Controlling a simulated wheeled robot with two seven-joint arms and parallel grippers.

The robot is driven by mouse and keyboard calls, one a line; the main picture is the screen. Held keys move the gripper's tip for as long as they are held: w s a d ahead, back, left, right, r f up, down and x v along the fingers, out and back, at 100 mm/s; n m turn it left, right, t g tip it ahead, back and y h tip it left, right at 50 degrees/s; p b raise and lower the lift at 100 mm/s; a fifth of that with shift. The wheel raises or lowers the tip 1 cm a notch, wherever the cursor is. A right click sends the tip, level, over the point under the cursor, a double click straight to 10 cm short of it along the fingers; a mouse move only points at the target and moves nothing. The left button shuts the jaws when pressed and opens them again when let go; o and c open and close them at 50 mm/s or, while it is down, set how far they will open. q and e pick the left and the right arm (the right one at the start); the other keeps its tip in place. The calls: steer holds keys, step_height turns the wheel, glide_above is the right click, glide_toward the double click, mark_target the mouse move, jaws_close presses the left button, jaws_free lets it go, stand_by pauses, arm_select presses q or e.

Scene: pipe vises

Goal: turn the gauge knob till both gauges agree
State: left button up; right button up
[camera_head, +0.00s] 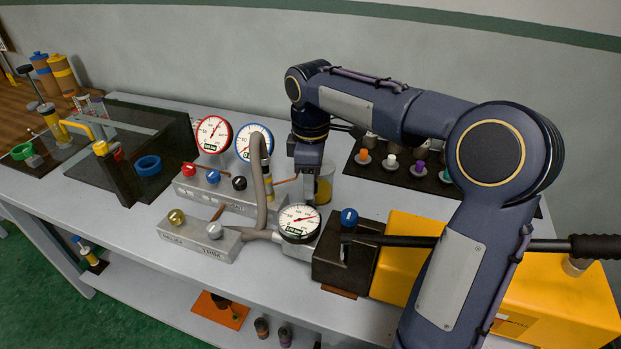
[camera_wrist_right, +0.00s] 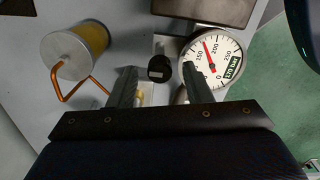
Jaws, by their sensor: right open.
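A red-rimmed gauge (camera_head: 213,134) and a blue-rimmed gauge (camera_head: 255,142) stand side by side over a grey manifold with red (camera_head: 189,170), blue (camera_head: 214,177) and black (camera_head: 239,183) knobs. I cannot tell which knob is the gauge knob. My right gripper (camera_head: 307,190) points down behind the dark-rimmed gauge. In the wrist view its fingers (camera_wrist_right: 160,80) are apart, with a small black round part (camera_wrist_right: 159,69) showing between them. My left gripper is out of view.
A front block carries brass (camera_head: 176,217) and silver (camera_head: 214,231) knobs. A grey hose (camera_head: 261,190) arches up beside the gauges. A yellow cylinder (camera_wrist_right: 95,40) with a copper rod is near the fingers. A dark vise block (camera_head: 340,262) and yellow body (camera_head: 400,270) stand right.

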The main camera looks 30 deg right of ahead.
steer(key=shift+f, duration=0.1)
jaws_close()
steer(key=shift+r+m+p, duration=0.2)
steer(key=shift+m+p, duration=0.45)
steer(key=shift+m, duration=0.05)
steer(key=shift+m+p, duration=0.35)
steer(key=shift+m, duration=0.35)
steer(key=m, duration=0.2)
steer(key=shift+f+m+p, duration=0.2)
steer(key=shift+m+p, duration=0.1)
steer(key=shift+p, duration=0.1)
jaws_free()
